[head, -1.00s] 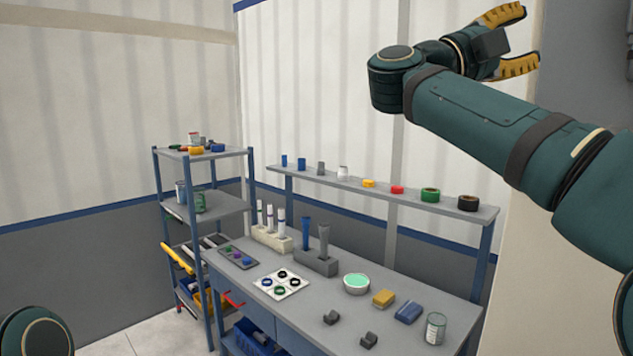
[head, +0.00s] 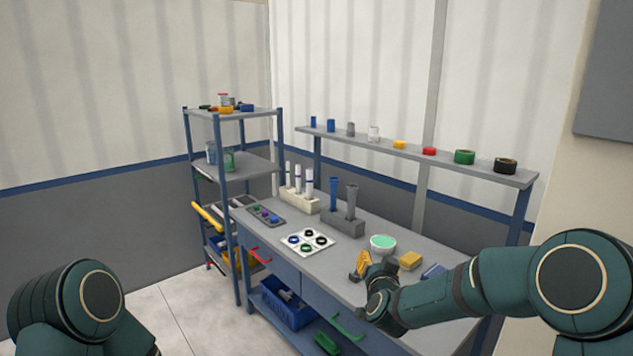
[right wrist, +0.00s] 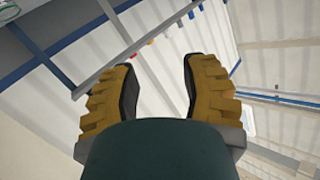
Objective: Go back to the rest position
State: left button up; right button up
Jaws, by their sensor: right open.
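My left arm shows only as a rounded dark green part at the lower left of the head view. The left gripper is out of the picture. The workbench (head: 290,262) carries a white pipe stand (head: 300,202) and a grey block (head: 343,226) with blue and grey pipes upright in it.
Tape rolls and cups line the upper shelf (head: 480,172). A shelf rack (head: 236,112) stands left. A blue crate (head: 283,303) sits below. The floor at left is clear.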

jog(key=s+a+f+n+g+y+b, duration=0.1)
jog(key=s+f+g, duration=0.25)
jog(key=f, duration=0.45)
jog(key=s+a+f+n+g+y, duration=0.1)
jog(key=s+f+g+y, duration=0.1)
jog(key=s+f, duration=0.5)
jog(key=s+a+f+g+y+b, duration=0.1)
jog(key=s+f+g, duration=0.3)
jog(key=s+f, duration=0.5)
jog(key=s+a+f+n+g+y+b, duration=0.1)
jog(key=s+f+g, duration=0.4)
jog(key=s+f, duration=0.5)
jog(key=s, duration=0.5)
jog(key=shift+s+a, duration=0.2)
jog(key=shift+s, duration=0.05)
jog(key=shift+d+f, duration=0.1)
